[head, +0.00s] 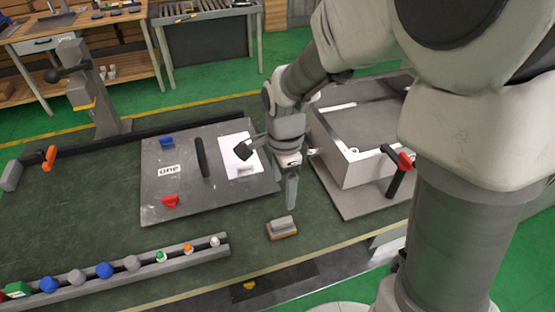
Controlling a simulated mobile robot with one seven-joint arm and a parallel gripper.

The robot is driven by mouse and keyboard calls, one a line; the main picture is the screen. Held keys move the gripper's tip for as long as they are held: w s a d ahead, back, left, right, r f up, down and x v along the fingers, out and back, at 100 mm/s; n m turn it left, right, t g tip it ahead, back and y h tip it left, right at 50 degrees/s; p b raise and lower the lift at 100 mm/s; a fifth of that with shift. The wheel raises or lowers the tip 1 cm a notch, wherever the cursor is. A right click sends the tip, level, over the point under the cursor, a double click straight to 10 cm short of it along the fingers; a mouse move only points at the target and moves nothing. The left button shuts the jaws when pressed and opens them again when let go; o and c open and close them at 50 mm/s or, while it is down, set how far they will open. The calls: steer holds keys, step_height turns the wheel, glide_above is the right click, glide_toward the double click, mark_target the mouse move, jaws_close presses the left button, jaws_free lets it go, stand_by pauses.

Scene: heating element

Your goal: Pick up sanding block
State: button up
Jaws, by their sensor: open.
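The sanding block (283,228) lies on the dark green table top near its front edge. It has a grey upper part and a brown base. My gripper (291,203) points down just above and behind the block, close to its upper edge in the picture. Its fingers look almost in line from this side, so the gap between them is hard to see. The gripper is open and holds nothing. Whether a finger touches the block cannot be told.
A grey plate (215,200) with blue and red clamps and a white sheet lies left of my gripper. A grey open box (345,168) with a red-tipped handle (403,162) stands to the right. A rail (130,277) with several coloured knobs runs along the front left.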

mark_target(281, 221)
step_height(281, 221, down, 10)
steer(key=shift+f, duration=0.1)
steer(key=shift+s+a+f, duration=0.15)
steer(key=shift+f, duration=2.45)
steer(key=shift+c, duration=0.2)
jaws_close()
